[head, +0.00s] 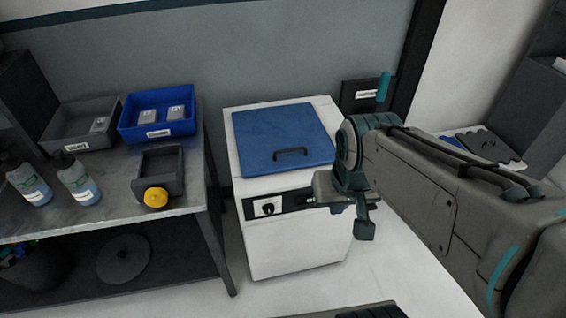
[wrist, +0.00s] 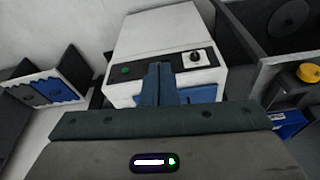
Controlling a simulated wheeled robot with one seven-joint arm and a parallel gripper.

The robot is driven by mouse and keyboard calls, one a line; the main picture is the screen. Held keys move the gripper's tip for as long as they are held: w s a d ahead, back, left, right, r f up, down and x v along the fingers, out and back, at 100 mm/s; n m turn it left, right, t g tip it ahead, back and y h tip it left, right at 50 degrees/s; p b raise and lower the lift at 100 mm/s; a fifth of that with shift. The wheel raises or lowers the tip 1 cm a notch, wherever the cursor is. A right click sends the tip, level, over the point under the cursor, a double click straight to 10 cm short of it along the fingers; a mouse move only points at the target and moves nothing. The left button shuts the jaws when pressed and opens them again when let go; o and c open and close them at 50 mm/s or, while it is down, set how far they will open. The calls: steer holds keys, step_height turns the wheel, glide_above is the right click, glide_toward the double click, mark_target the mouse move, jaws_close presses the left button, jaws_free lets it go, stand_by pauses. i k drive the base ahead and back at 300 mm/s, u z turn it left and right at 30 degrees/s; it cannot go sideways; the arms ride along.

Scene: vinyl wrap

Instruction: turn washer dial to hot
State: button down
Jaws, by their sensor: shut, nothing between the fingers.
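The washer (head: 285,240) is a white box with a blue lid (head: 260,135) on top. Its dial (head: 268,208) is a black knob on a white plate, at the left of the dark front panel. Where the dial points is too small to tell. The wrist view shows the washer upside down, with the dial (wrist: 195,57) right of my fingertips. My gripper (wrist: 160,68) is shut and empty, its tips over the panel between the dial and a green button (wrist: 125,70). In the head view my gripper is at the panel's right end, apart from the dial, its fingertips mostly hidden.
A workbench (head: 110,215) stands left of the washer, with a blue bin (head: 157,130), a grey bin (head: 60,143), bottles (head: 78,180) and a box with a yellow knob (head: 155,197). A dark wall box with a teal lever (head: 383,87) is behind right. The space before the dial is clear.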

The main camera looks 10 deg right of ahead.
mark_target(269, 209)
steer(key=z, duration=1.45)
steer(key=k, duration=1.2)
steer(key=u, duration=1.5)
steer(key=i, duration=0.5)
steer(key=u, duration=0.1)
